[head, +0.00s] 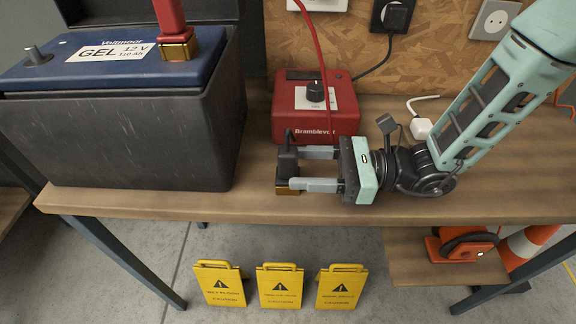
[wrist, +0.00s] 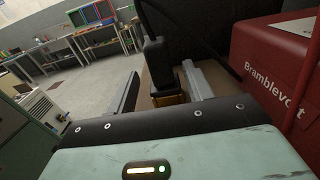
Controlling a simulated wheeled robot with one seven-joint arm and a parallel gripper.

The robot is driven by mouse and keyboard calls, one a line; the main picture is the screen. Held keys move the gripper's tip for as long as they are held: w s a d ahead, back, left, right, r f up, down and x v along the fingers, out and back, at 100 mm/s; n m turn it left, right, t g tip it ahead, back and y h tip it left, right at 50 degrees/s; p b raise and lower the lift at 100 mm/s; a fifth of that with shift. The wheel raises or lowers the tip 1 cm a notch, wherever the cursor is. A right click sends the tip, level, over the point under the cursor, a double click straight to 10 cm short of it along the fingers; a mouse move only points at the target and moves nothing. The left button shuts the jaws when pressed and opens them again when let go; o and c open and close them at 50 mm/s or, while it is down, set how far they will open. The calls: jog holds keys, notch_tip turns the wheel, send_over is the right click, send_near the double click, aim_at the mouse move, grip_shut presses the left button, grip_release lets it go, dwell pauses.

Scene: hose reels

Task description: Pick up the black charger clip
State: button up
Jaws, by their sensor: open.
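The black charger clip (head: 287,163) stands on the wooden bench near its front edge, with a brass-coloured jaw part at its lower end. It also shows in the wrist view (wrist: 156,62), upright between the two fingers. My gripper (head: 296,170) reaches in from the right. Its fingers are apart, one on the far side and one on the near side of the clip. In the wrist view my gripper (wrist: 160,90) shows a gap beside the clip on the left; the right finger is close to it. I cannot tell whether it touches.
The red Bramblevolt charger (head: 345,108) stands just behind my gripper. A large battery in a dark box (head: 130,140) stands to the left, with a red clip (head: 175,30) on top. A white plug (head: 421,128) lies at right. Yellow caution signs (head: 280,286) stand on the floor.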

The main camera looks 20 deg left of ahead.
aim_at(277, 174)
jog(key=x, duration=0.5)
jog(key=shift+a+p, duration=0.1)
jog(key=shift+p, duration=0.25)
jog(key=shift+c, duration=0.3)
grip_shut()
jog(key=shift+r, duration=0.1)
